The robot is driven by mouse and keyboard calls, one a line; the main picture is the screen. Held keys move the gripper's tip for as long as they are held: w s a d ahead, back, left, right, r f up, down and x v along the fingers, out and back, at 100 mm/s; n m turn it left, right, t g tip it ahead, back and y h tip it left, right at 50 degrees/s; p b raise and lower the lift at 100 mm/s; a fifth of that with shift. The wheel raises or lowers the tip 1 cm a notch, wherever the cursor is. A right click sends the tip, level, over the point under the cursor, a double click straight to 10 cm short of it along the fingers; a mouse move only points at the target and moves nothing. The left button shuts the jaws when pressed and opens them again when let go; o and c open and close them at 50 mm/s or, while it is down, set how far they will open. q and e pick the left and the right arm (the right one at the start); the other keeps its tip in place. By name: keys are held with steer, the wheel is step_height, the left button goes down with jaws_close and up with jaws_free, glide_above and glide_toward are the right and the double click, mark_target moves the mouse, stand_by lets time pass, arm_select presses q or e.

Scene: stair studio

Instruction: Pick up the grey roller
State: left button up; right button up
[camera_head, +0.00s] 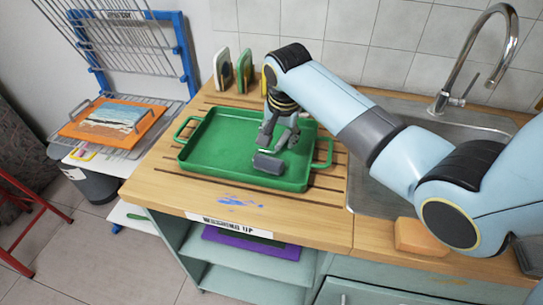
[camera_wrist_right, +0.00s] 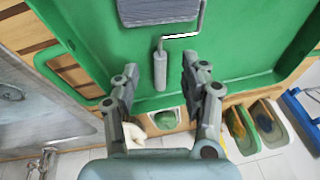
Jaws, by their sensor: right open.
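The grey roller (camera_head: 268,162) lies in the green tray (camera_head: 215,160) on the wooden counter, near the tray's front right part. In the right wrist view its grey roller head (camera_wrist_right: 157,10) is at the top edge, with a wire frame leading to a grey handle (camera_wrist_right: 160,72). My right gripper (camera_head: 279,139) is over the tray, just behind the roller head. In the right wrist view its two open fingers (camera_wrist_right: 159,70) stand on either side of the handle with gaps. Contact with the handle cannot be seen. My left gripper is not in view.
The tray has a raised rim and wire-like green handles. Several upright blocks (camera_head: 243,71) stand behind it against the wall. A sink with a curved tap (camera_head: 490,45) is at right, and an orange block (camera_head: 418,237) lies at the counter front. A drying rack (camera_head: 130,45) stands left.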

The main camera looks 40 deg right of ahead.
mark_target(279, 145)
steer(key=x, duration=0.4)
steer(key=shift+a, duration=0.1)
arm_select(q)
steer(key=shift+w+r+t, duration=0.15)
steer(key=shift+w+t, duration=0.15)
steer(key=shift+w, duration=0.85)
arm_select(e)
steer(key=shift+r, duration=0.1)
steer(key=c, duration=0.4)
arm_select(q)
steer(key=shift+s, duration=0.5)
arm_select(e)
jaws_close()
